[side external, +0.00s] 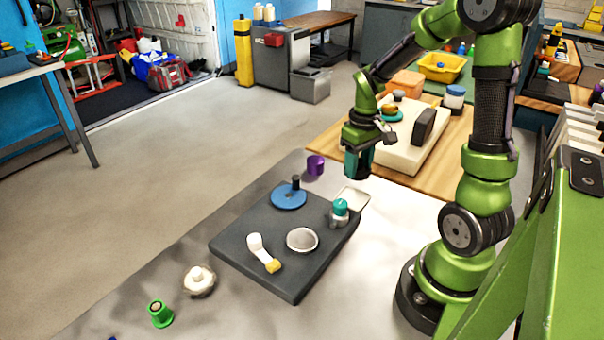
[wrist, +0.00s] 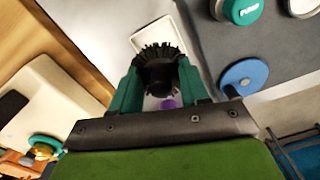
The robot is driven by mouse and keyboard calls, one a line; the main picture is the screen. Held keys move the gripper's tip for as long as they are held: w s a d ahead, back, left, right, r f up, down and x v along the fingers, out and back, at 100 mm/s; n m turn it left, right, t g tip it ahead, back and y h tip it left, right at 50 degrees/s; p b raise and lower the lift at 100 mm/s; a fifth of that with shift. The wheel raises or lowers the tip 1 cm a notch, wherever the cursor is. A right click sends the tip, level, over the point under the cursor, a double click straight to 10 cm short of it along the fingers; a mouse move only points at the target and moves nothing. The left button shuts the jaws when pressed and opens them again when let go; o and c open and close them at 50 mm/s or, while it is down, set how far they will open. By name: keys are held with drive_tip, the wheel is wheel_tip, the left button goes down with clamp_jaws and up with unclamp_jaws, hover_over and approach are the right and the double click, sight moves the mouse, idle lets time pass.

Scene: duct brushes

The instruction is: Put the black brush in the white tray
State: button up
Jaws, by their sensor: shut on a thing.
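The black brush (wrist: 158,73) has a round bristled head and shows between the teal fingers of my gripper (wrist: 160,66) in the wrist view. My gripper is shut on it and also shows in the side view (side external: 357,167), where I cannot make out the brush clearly. The small white tray (side external: 354,198) lies on the pale table beside the dark slab, below my gripper. In the wrist view the tray (wrist: 142,40) shows beyond the brush, which covers part of it. The gap between brush and tray is hard to judge.
A dark slab (side external: 250,260) holds a blue disc with a peg (side external: 288,197), a teal-topped knob (side external: 340,208), a white ring-shaped piece (side external: 302,240) and a white-and-yellow brush (side external: 262,252). A purple cup (side external: 315,165) stands behind the tray. A cream block (side external: 400,155) lies on the wooden board.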

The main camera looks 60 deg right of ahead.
sight(354, 199)
drive_tip(key=shift+w+d+f+n, duration=0.15)
drive_tip(key=shift+w+n, duration=0.1)
drive_tip(key=shift+n, duration=0.35)
drive_tip(key=shift+f, duration=3.85)
drive_tip(key=o, duration=1.1)
drive_tip(key=shift+f, duration=0.1)
drive_tip(key=shift+d, duration=0.1)
drive_tip(key=shift+d, duration=0.1)
